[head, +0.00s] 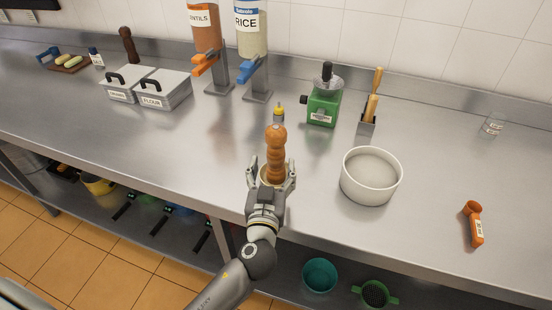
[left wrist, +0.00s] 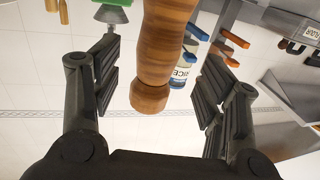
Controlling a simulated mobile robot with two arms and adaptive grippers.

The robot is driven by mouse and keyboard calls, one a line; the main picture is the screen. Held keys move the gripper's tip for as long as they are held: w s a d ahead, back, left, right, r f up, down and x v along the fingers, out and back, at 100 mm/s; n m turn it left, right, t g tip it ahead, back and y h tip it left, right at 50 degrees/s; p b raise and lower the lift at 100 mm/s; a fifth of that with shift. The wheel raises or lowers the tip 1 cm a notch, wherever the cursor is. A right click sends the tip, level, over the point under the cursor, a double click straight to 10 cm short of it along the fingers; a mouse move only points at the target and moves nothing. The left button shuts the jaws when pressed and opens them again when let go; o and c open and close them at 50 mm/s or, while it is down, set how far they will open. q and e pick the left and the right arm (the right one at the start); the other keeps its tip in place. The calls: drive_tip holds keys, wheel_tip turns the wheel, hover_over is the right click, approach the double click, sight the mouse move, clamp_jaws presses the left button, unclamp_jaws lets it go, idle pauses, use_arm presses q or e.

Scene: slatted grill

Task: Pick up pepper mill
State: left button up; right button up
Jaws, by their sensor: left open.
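The pepper mill (head: 276,143), a turned light-brown wooden mill, stands upright near the counter's front edge in the head view. My left gripper (head: 272,170) is at its lower part, with the fingers spread on either side. In the left wrist view the wooden mill (left wrist: 160,45) appears between the two open fingers (left wrist: 158,75), with a gap on each side. The foot of the mill is partly hidden by my gripper in the head view. My right gripper is not in view.
A yellow-capped item (head: 279,110) is just behind the mill. A white bowl (head: 370,182) stands to its right, a green grinder (head: 322,100) behind right. A dark brown mill (head: 129,45) stands far left. An orange container (head: 474,225) lies right. The counter left of the mill is clear.

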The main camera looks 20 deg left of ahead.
sight(275, 159)
use_arm(q)
drive_tip(key=shift+w, duration=0.25)
drive_tip(key=w+p, duration=0.1)
drive_tip(key=w, duration=0.2)
drive_tip(key=w+p, duration=0.1)
drive_tip(key=shift+w+a+r+p, duration=0.1)
drive_tip(key=shift+w+a+p, duration=0.1)
drive_tip(key=shift+a+p, duration=0.15)
drive_tip(key=shift+w+a, duration=0.1)
drive_tip(key=shift+w, duration=0.25)
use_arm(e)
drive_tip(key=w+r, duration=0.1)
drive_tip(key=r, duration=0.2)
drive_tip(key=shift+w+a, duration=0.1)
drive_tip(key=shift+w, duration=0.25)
use_arm(q)
drive_tip(key=shift+c, duration=0.4)
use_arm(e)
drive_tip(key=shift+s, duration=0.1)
use_arm(q)
drive_tip(key=shift+c, duration=1.3)
drive_tip(key=c, duration=1)
drive_tip(key=shift+c, duration=0.2)
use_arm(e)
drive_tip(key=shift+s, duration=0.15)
use_arm(q)
drive_tip(key=shift+r, duration=0.1)
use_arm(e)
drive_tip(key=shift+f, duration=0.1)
